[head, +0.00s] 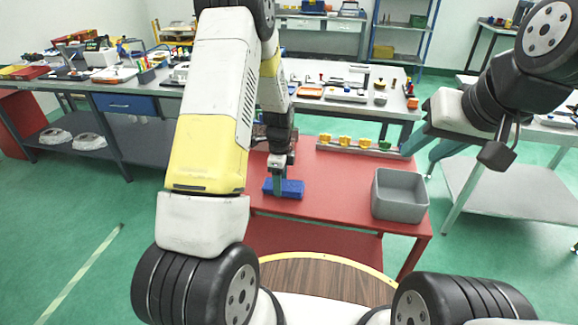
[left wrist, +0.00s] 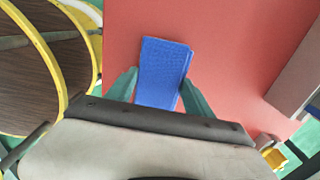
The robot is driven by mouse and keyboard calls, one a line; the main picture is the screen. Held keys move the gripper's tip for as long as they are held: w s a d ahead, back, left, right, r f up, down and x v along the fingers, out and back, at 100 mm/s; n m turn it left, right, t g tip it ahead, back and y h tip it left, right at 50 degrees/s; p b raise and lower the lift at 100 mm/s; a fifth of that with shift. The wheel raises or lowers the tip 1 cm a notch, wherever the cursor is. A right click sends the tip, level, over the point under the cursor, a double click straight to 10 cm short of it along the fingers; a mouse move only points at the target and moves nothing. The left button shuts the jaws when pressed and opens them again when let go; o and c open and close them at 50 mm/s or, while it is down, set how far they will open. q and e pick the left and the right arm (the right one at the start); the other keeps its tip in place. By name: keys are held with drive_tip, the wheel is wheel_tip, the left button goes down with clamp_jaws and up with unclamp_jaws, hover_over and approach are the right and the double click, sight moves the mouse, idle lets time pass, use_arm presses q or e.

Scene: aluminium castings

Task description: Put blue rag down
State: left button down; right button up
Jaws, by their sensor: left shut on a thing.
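The blue rag (head: 290,188) is a small folded block in the head view, at the near left part of the red table (head: 330,210). My left gripper (head: 279,185) reaches down from above and is shut on it. In the left wrist view the rag (left wrist: 162,70) sits between the two teal fingers of the left gripper (left wrist: 159,90), with the red table top behind it. I cannot tell whether the rag's underside touches the table. My right gripper (head: 426,146) is held up at the right, its teal fingers apart and empty.
A grey open bin (head: 400,196) stands at the right of the red table. A rack with several yellow pieces and a green one (head: 352,143) lies along the back edge. The table top between rag and bin is clear. Workbenches with tools stand behind.

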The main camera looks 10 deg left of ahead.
use_arm(q)
drive_tip(key=shift+c, duration=2)
unclamp_jaws()
drive_tip(key=shift+f, duration=0.15)
drive_tip(key=s+r+n+t, duration=0.1)
drive_tip(key=s+r+n, duration=0.15)
drive_tip(key=r, duration=0.75)
drive_tip(key=s+r+n+t, duration=0.1)
drive_tip(key=s+r+n, duration=0.15)
drive_tip(key=r, duration=0.85)
drive_tip(key=s+d+r+n+t+h, duration=0.1)
drive_tip(key=s+r+n+t, duration=0.1)
drive_tip(key=s+r+n, duration=0.4)
drive_tip(key=s+d+r+n+t+h, duration=0.1)
drive_tip(key=s+r+n, duration=0.5)
drive_tip(key=s, duration=0.7)
drive_tip(key=shift+s+r+n+t, duration=0.15)
drive_tip(key=shift+r+n+t, duration=0.25)
drive_tip(key=shift+t, duration=0.2)
